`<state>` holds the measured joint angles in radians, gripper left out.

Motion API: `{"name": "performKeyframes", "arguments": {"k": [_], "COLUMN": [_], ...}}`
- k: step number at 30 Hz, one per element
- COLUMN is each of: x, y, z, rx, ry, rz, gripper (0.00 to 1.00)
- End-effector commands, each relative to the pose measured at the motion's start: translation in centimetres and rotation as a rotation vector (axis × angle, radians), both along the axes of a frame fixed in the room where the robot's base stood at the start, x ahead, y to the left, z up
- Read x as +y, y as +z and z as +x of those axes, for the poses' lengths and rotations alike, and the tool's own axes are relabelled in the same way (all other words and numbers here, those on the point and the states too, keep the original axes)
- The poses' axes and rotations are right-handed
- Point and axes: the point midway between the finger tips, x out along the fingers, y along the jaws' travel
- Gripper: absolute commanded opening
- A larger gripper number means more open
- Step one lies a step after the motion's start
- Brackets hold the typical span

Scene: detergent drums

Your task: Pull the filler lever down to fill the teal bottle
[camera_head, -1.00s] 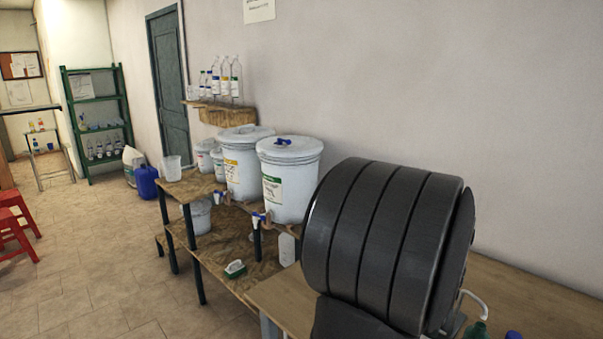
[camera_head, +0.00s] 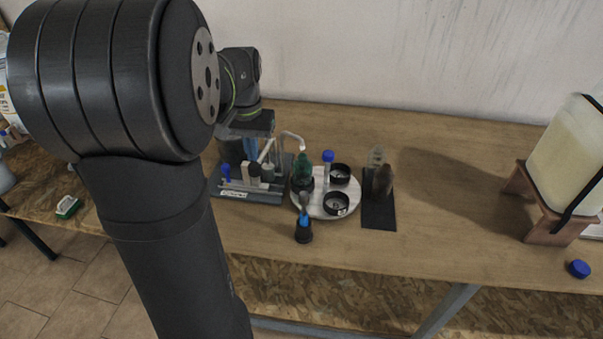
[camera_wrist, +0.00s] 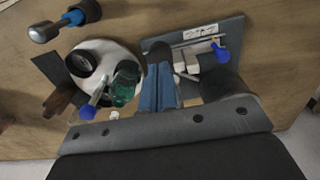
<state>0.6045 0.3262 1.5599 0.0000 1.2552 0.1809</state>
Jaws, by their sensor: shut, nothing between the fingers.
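The teal bottle (camera_head: 303,168) stands on a round white turntable (camera_head: 318,208), close to the white curved spout (camera_head: 292,136) of the filler. The bottle also shows in the wrist view (camera_wrist: 126,84). The filler sits on a dark base plate (camera_head: 262,197) with a white label. A blue knob (camera_head: 226,172) stands at its left side and also shows in the wrist view (camera_wrist: 220,53); I cannot tell if it belongs to the lever. My gripper (camera_head: 251,150) is over the filler, its blue fingers (camera_wrist: 158,72) shut and empty, partly hiding the mechanism.
The turntable also carries black ring holders (camera_head: 336,204) and a blue-capped tube (camera_head: 328,157). A cream tank (camera_head: 570,150) on a wooden stand is far right.

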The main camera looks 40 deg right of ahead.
Motion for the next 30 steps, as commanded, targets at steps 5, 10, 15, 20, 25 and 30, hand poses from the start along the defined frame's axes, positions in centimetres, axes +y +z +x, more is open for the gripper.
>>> {"name": "performKeyframes", "arguments": {"k": [5, 10, 15, 20, 25, 30], "x": [0.0, 0.0, 0.0, 0.1, 0.4, 0.6], "y": [-0.6, -1.3, -2.0, -2.4, -3.2, -3.9], "z": [0.0, 0.0, 0.0, -0.1, -0.4, -0.6], "rx": [0.001, 0.001, 0.001, 0.001, 0.001, 0.001], "ry": [0.0, 0.0, 0.0, 0.0, 0.0, 0.0], "rz": [0.001, 0.001, 0.001, 0.001, 0.001, 0.001], "gripper": [0.0, 0.0, 0.0, 0.0, 0.0, 0.0]}}
